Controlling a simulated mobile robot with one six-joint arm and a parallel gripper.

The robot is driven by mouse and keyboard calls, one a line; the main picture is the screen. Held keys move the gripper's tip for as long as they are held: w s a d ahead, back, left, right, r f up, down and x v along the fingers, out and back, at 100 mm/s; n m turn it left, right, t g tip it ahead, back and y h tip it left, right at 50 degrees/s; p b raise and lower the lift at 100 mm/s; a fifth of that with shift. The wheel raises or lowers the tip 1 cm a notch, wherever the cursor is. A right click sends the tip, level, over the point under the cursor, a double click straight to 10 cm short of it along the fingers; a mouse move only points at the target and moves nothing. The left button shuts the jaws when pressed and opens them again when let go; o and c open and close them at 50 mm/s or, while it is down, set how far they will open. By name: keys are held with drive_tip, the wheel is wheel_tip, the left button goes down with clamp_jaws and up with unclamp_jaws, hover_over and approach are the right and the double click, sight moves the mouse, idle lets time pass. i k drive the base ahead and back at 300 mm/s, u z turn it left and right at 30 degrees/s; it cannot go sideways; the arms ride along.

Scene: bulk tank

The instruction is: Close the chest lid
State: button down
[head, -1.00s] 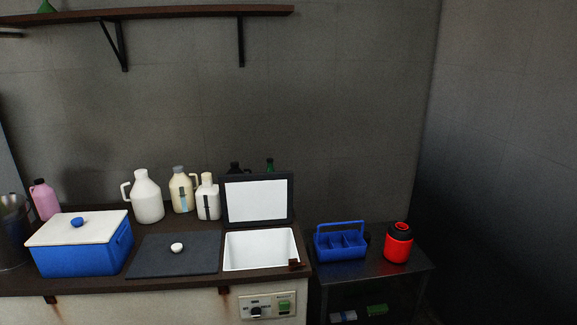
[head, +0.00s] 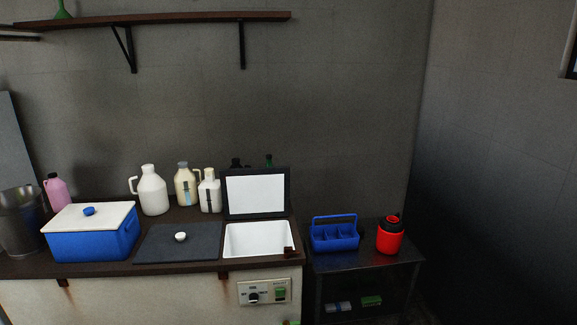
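The chest (head: 150,290) is a long off-white unit with a dark top, seen in the head view at the lower left. One dark lid (head: 257,170) with a white inner panel stands upright at the back of a white-lined opening (head: 232,240), so that opening is uncovered. Beside it on the left, a second dark lid (head: 160,250) with a white round knob (head: 181,237) lies flat. My gripper is not in view.
A blue box with a white lid (head: 92,240), a metal bucket (head: 20,235) and several jugs stand on the top. Right of the chest, a dark metal table (head: 370,262) holds a blue caddy (head: 334,239) and a red jug (head: 390,238). A shelf (head: 190,17) hangs above.

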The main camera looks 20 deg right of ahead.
sight(258, 192)
drive_tip(key=z, duration=0.65)
drive_tip(key=k, duration=0.2)
drive_tip(key=u, duration=1.8)
drive_tip(key=i, duration=1.9)
drive_tip(key=z, duration=0.5)
